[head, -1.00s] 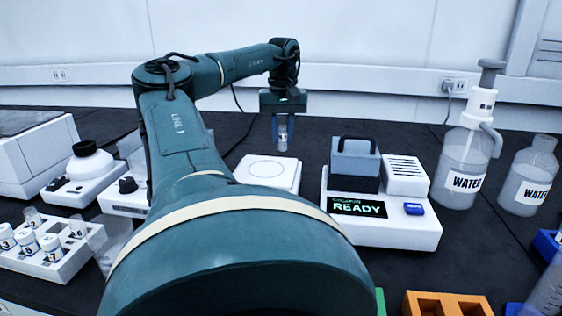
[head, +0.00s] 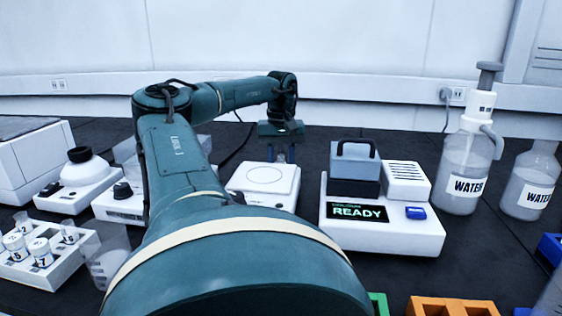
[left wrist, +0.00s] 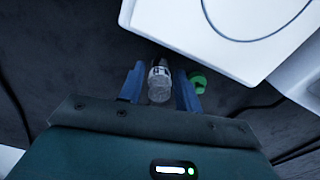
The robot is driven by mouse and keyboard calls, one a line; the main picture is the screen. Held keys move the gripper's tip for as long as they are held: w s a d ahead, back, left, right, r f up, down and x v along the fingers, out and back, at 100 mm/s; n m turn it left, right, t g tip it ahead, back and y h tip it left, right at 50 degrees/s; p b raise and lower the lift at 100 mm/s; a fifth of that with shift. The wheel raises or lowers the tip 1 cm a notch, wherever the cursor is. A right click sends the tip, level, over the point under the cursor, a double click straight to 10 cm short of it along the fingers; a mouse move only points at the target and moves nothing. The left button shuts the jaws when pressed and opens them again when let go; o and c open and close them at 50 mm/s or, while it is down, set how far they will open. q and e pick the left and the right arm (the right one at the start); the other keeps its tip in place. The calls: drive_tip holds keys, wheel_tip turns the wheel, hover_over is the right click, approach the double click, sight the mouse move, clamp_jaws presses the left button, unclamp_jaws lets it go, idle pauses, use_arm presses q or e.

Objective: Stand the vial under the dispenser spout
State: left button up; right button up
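The vial (left wrist: 160,80) is clear with a pale label and sits between the two blue fingers of my left gripper (left wrist: 160,88) in the left wrist view. In the head view my left gripper (head: 281,154) points down just behind the white balance, and the vial is mostly hidden there. The dispenser (head: 469,150), a WATER bottle with a grey-white pump head and a side spout (head: 492,136), stands at the right. My left gripper is well to the left of it. My right gripper is not in view.
The balance (head: 245,202) and a white READY device (head: 425,240) stand in front of the gripper. A second WATER bottle (head: 530,185) is at far right. A vial rack (head: 55,272) is at left. A green round piece (left wrist: 198,82) lies near the fingers.

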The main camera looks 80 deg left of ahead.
use_arm(q)
drive_tip(key=shift+o, duration=1)
